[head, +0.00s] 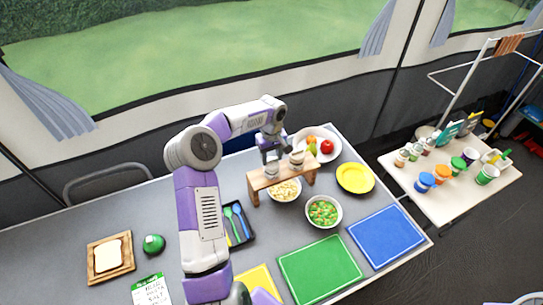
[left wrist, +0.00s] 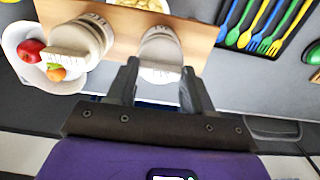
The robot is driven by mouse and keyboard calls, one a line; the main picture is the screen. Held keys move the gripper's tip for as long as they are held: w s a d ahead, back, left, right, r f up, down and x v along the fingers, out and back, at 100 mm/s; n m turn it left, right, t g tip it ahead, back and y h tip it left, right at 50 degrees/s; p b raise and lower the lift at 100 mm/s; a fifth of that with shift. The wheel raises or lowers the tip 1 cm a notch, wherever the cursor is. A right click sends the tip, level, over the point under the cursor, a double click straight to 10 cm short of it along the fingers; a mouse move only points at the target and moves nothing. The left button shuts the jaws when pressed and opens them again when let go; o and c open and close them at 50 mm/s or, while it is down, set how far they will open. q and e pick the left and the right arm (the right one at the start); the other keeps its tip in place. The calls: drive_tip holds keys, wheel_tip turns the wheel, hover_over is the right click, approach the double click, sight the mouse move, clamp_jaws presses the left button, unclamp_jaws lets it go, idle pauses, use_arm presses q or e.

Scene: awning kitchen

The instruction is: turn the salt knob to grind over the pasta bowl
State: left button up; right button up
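A wooden stand (head: 255,190) holds two pale grinder knobs, a left one (head: 271,171) and a right one (head: 297,157). The pasta bowl (head: 285,191) sits under the stand. My left gripper (head: 270,154) is at the left knob. In the left wrist view, the fingers of the left gripper (left wrist: 160,84) are apart, on either side of the near end of one knob (left wrist: 160,45); I cannot tell whether they touch it. The other knob (left wrist: 76,40) is beside it, with lettering too small to read. Which knob is salt is unclear. My right gripper is out of view.
A salad bowl (head: 323,212), a yellow plate (head: 355,178) and a white fruit plate (head: 329,151) are near the stand. A dark cutlery tray (head: 247,232) lies to its left. Green (head: 320,271) and blue (head: 386,236) mats cover the front right.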

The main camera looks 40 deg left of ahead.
use_arm(q)
drive_tip(key=shift+c, duration=1.3)
drive_tip(key=shift+m, duration=0.3)
drive_tip(key=m+p, duration=0.1)
drive_tip(key=m, duration=0.1)
drive_tip(key=shift+r+m, duration=0.15)
drive_tip(key=shift+m, duration=0.15)
drive_tip(key=m+p, duration=0.1)
drive_tip(key=m, duration=0.2)
drive_tip(key=shift+m, duration=0.3)
drive_tip(key=m+p, duration=0.1)
drive_tip(key=m, duration=0.3)
drive_tip(key=shift+p, duration=0.3)
drive_tip(key=shift+m+p, duration=0.4)
drive_tip(key=shift+m, duration=1.6)
